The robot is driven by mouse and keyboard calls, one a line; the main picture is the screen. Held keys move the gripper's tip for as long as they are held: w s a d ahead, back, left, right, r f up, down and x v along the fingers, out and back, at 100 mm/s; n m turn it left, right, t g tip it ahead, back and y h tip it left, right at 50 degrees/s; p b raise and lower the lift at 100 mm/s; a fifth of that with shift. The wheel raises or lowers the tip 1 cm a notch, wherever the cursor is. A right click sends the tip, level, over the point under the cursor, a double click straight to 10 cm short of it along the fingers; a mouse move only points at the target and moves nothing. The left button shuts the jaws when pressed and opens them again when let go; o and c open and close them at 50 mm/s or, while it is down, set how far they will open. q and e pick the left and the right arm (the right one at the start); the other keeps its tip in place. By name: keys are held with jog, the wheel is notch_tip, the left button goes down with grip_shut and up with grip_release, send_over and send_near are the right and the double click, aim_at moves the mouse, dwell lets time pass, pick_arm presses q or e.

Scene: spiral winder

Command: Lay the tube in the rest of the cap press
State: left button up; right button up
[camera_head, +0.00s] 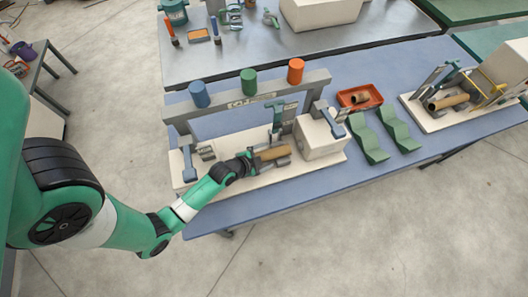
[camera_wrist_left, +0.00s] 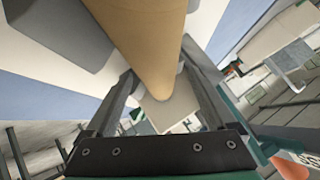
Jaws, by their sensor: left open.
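A brown cardboard tube (camera_head: 272,153) lies in grey supports on the white base (camera_head: 215,178) of the left machine, beside a white block (camera_head: 318,138). My left gripper (camera_head: 250,160) is at the tube's left end. In the left wrist view its open fingers (camera_wrist_left: 158,85) stand on either side of the tube (camera_wrist_left: 150,35), and grey support pieces flank the tube. Finger contact cannot be told. Another brown tube (camera_head: 447,102) lies on the right machine (camera_head: 470,115). My right gripper is not in view.
Blue, green and orange cylinders (camera_head: 249,82) top a grey frame behind the left machine. A red tray (camera_head: 360,97) holds a short brown piece. Two green wavy racks (camera_head: 369,138) stand between the machines. The blue table's front strip (camera_head: 300,188) is clear.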

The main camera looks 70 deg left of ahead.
aim_at(265, 155)
pick_arm(q)
notch_tip(265, 155, up, 4)
jog(key=shift+f+p, duration=0.1)
jog(key=shift+p, duration=0.7)
jog(key=s+d+r+p, duration=0.2)
jog(key=s+d+r, duration=0.7)
jog(key=d, duration=0.1)
jog(key=shift+s+d+p, duration=0.15)
jog(key=shift+s+p, duration=0.15)
jog(key=shift+r, duration=0.2)
notch_tip(265, 155, up, 7)
jog(key=p, duration=0.8)
jog(key=shift+f, duration=0.1)
